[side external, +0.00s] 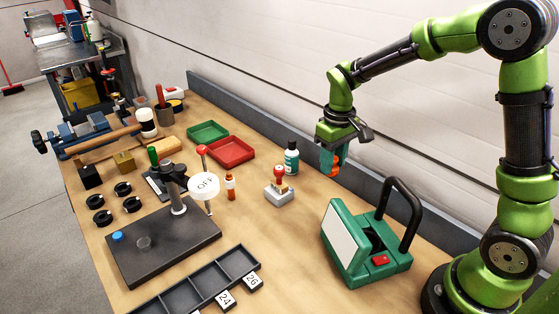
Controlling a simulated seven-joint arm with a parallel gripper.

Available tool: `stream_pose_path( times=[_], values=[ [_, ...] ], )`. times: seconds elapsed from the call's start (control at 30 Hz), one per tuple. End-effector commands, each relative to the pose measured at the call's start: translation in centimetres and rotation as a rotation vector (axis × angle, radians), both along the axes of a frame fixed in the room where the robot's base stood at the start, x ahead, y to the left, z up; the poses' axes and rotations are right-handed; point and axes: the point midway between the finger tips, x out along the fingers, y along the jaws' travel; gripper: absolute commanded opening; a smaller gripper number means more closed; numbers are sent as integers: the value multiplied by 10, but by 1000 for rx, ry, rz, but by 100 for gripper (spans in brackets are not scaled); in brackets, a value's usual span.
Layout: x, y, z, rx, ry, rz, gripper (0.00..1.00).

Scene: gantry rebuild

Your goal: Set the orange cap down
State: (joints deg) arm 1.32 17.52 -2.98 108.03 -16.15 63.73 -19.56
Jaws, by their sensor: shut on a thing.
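My gripper (334,160) is in the air above the right part of the bench, near the back rail. Its jaws point down and are shut on the orange cap (337,170), which shows as a small orange patch between and below the teal fingers. The fingers hide part of the cap. The cap looks clear of the bench top, but its exact height is hard to tell from this one view.
A green work lamp (372,245) with a black handle stands nearer. Red (231,160) and green (208,138) trays lie left. Bare bench surrounds the switch block.

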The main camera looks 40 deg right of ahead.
Motion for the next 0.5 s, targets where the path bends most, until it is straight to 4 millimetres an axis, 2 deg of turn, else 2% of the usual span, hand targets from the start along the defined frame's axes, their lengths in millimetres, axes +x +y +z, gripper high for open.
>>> stream_pose_path(
  times=[0.07, 0.3, 0.5],
  values=[
    [0, 1, -6, 0, 3, 32, 9],
    [-1, 1, -49, 0, 6, 45, 9],
    [0, 1, -69, 0, 3, 45, 9]
  ],
)
